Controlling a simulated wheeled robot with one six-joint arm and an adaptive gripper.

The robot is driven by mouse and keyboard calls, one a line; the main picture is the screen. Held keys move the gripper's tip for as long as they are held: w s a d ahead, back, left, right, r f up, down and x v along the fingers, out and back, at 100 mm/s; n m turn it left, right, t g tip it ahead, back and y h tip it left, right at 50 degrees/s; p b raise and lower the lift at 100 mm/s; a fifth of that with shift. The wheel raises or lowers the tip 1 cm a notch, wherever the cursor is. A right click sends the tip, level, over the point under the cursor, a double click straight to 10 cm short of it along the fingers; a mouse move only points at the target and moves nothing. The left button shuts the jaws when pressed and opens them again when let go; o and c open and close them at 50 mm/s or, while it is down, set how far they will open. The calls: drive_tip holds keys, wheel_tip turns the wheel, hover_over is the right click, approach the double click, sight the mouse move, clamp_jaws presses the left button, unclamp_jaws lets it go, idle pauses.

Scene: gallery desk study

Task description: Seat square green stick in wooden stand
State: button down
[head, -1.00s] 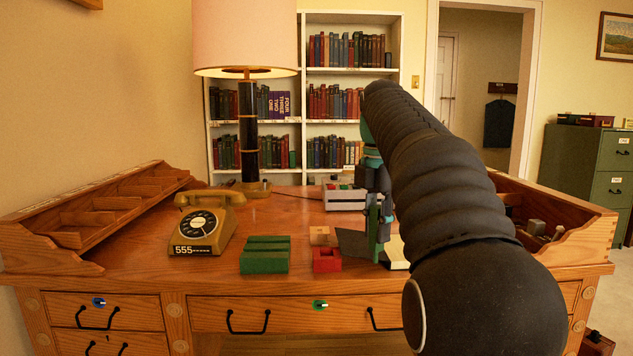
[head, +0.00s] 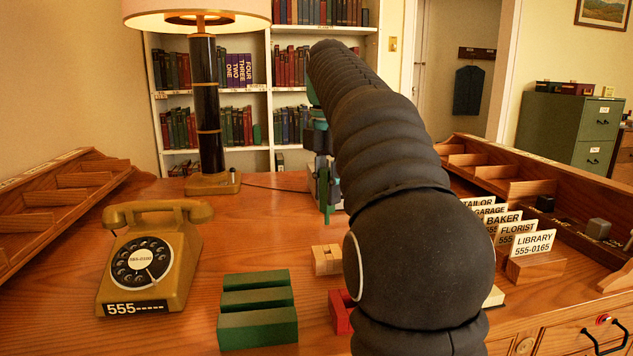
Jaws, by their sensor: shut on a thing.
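My gripper (head: 325,200) is above the desk at the middle, past the small blocks, partly covered by my black arm. It is shut on a narrow green stick (head: 324,205), which hangs roughly upright; its lower end is small and hard to make out. A small light wooden block (head: 327,260), which looks like the wooden stand, sits on the desk nearer to the camera than the gripper, with a notch in its face. The stick appears apart from it.
A green grooved block (head: 257,310) and a red block (head: 340,312), half hidden by my arm, sit in front. A tan telephone (head: 152,262) and a lamp (head: 207,110) stand left. Lettered cards (head: 530,245) in wooden holders stand right. Bare desk lies between telephone and wooden block.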

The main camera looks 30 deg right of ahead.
sight(328, 224)
idle(0.4)
drive_tip(key=shift+s+f+b, duration=0.1)
drive_tip(key=shift+f+b, duration=1.5)
drive_tip(key=shift+f, duration=0.85)
drive_tip(key=shift+p, duration=0.65)
drive_tip(key=shift+f+b, duration=0.95)
drive_tip(key=shift+f, duration=0.85)
drive_tip(key=c, duration=0.9)
unclamp_jaws()
drive_tip(key=shift+c, duration=0.2)
